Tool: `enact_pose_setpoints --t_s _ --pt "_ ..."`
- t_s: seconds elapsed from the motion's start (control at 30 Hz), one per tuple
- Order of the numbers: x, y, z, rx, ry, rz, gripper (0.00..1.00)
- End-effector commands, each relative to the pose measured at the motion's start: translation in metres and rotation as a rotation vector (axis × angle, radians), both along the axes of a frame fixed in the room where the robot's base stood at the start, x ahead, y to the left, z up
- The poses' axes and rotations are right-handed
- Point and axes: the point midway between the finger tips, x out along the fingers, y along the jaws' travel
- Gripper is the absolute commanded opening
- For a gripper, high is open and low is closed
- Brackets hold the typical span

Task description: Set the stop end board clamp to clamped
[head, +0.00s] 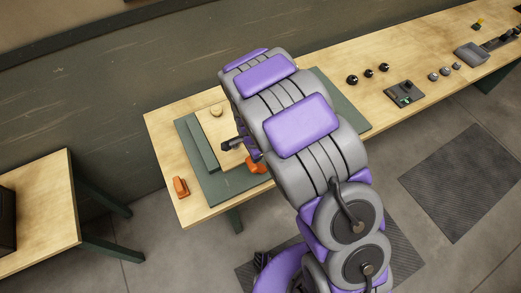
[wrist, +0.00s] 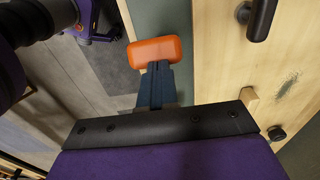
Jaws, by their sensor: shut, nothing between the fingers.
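An orange clamp handle (head: 256,165) shows at the front edge of the green base plate (head: 232,187), partly behind my arm. A similar orange handle (head: 181,187) stands on the bench left of the plate. In the wrist view an orange handle (wrist: 155,52) lies just beyond my gripper (wrist: 158,70). The dark fingers are together and empty, their tips overlapping the handle's lower edge in the picture. I cannot tell if they touch it. A pale wooden board (head: 212,125) lies on the plate. In the head view my arm hides most of the gripper. The clamp's state is unclear.
A black lever (wrist: 260,18), a small wooden block (wrist: 249,96) and a black knob (wrist: 277,133) are right of my fingers. Black knobs (head: 369,74) and a small control box (head: 405,93) sit further along the bench. Another table (head: 40,205) stands left.

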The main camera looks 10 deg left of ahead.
Motion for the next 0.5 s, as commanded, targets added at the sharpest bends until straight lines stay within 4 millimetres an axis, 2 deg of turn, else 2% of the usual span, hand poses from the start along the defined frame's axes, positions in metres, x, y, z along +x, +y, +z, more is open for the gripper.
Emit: enact_pose_setpoints --t_s 0.5 --pt "-0.018 0.027 -0.015 -0.232 -0.158 0.004 0.00"
